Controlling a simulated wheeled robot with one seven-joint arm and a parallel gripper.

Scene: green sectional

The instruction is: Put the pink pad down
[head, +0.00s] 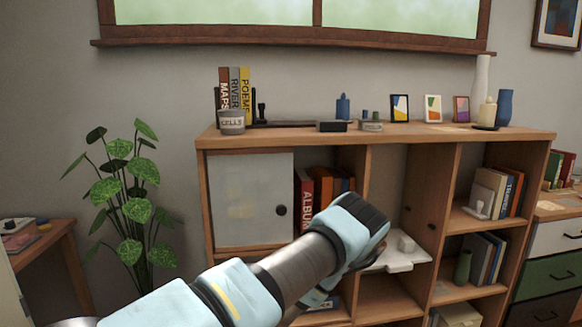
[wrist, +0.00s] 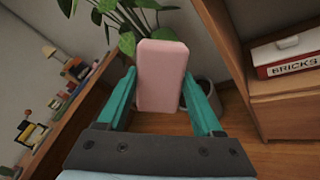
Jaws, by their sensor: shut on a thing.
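The pink pad (wrist: 162,75) is a rounded pink block in the middle of the wrist view. My gripper (wrist: 161,100) is shut on it, with a teal finger on each side. The pad is held in the air, with the wooden floor and a plant behind it. In the head view my arm reaches in front of the wooden shelf unit (head: 386,135), and the fingers and the pad are hidden behind my arm there.
A leafy plant (head: 125,195) stands left of the shelf unit. A small wooden table (head: 45,244) is at far left. The shelf top holds books, pots and small frames. In the wrist view a BRICKS box (wrist: 288,55) sits in the shelf on the right.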

